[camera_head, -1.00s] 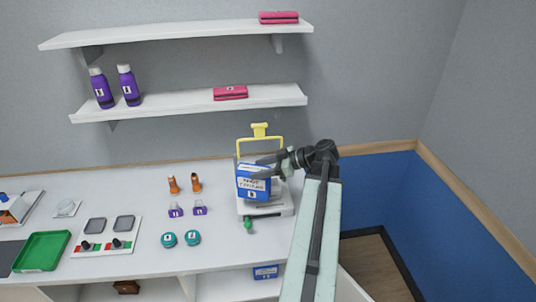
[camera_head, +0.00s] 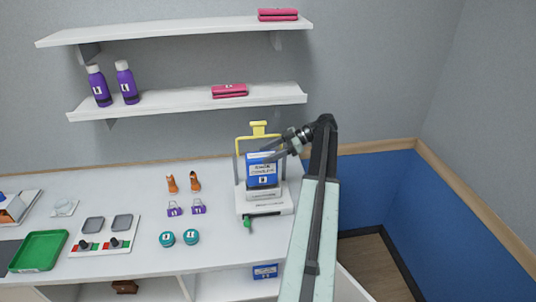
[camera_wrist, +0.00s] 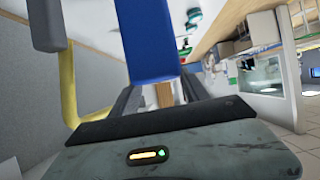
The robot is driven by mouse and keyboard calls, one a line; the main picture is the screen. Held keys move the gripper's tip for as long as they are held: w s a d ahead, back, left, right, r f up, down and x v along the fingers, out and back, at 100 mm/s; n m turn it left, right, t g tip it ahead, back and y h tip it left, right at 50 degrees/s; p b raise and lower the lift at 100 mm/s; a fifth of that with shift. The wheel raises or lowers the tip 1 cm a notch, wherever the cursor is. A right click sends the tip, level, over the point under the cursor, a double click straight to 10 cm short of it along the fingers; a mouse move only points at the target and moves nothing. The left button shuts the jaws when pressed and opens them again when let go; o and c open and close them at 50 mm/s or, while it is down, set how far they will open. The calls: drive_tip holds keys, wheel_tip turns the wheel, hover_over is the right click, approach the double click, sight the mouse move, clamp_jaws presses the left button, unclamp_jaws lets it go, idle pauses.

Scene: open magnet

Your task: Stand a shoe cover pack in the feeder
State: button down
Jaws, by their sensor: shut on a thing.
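My gripper (camera_head: 277,154) is shut on a blue shoe cover pack (camera_head: 262,172) with a white label, at the right of the counter. The pack stands upright in front of the yellow frame, above or in the feeder (camera_head: 284,207), a white device with a yellow frame and a green knob at its front. I cannot tell whether the pack's lower edge touches the feeder. In the wrist view the blue pack (camera_wrist: 148,45) fills the upper middle, and the feeder's yellow frame (camera_wrist: 70,85) is at the left. Another blue pack (camera_head: 265,271) lies on the shelf below the counter.
Small orange (camera_head: 172,184), purple (camera_head: 198,207) and teal (camera_head: 191,237) items stand left of the feeder. A green tray (camera_head: 38,250) and a control panel (camera_head: 104,238) are farther left. Wall shelves (camera_head: 180,103) hold purple bottles and pink packs. The counter ends right of the feeder.

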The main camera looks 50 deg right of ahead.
sight(269, 165)
drive_tip(key=shift+f+b, duration=2.9)
drive_tip(key=shift+f, duration=0.2)
drive_tip(key=shift+c, duration=2.2)
unclamp_jaws()
drive_tip(key=shift+s+d+r, duration=0.1)
drive_tip(key=p+v, duration=0.3)
drive_tip(key=v, duration=0.4)
drive_tip(key=shift+d, duration=0.2)
drive_tip(key=shift+s, duration=0.2)
